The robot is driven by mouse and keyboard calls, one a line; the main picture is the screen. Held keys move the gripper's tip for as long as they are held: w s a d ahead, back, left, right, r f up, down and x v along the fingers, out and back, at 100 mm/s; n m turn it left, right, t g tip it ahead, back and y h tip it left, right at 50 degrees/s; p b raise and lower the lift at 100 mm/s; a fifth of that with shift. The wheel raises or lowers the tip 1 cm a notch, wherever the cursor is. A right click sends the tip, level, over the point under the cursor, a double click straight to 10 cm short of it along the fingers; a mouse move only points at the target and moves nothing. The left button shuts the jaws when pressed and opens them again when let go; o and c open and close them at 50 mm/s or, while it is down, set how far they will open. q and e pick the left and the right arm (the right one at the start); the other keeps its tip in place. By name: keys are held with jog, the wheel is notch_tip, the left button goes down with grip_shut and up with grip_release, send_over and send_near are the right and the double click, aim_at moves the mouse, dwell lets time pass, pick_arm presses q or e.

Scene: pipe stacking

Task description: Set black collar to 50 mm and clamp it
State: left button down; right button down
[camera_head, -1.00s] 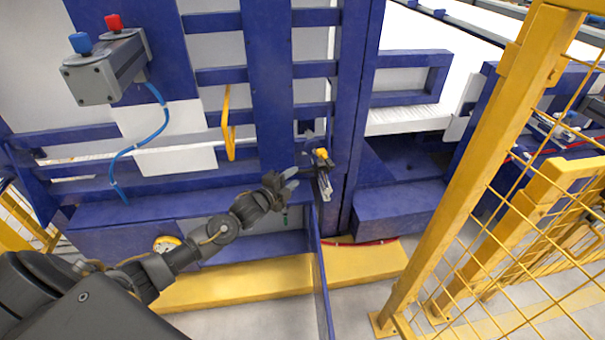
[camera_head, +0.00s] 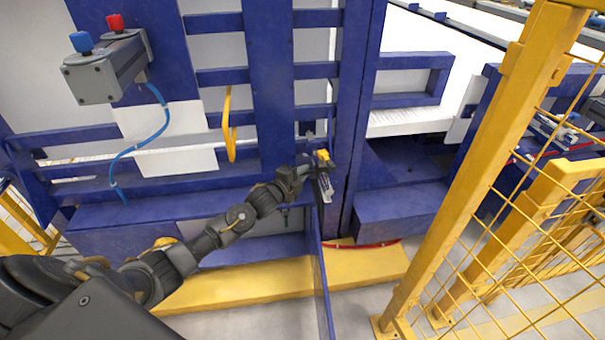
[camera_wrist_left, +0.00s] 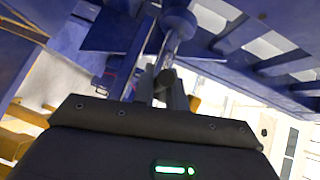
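My left gripper (camera_head: 308,170) reaches to a small fixture on the blue frame, beside a yellow part (camera_head: 322,155) and above a narrow metallic plate (camera_head: 326,188). In the left wrist view, the left gripper's fingers (camera_wrist_left: 163,88) stand apart. A dark round part (camera_wrist_left: 166,77) at the end of a shiny rod (camera_wrist_left: 171,46) shows between them; it may be the black collar, but I cannot be sure. I cannot tell whether the fingers touch it. No scale reading is legible. My right gripper is not in view.
A blue upright post (camera_head: 357,120) stands just right of the gripper. A thin blue panel (camera_head: 322,280) hangs below it. A grey box with blue and red knobs (camera_head: 105,68) is at upper left. A yellow mesh fence (camera_head: 500,240) closes off the right side.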

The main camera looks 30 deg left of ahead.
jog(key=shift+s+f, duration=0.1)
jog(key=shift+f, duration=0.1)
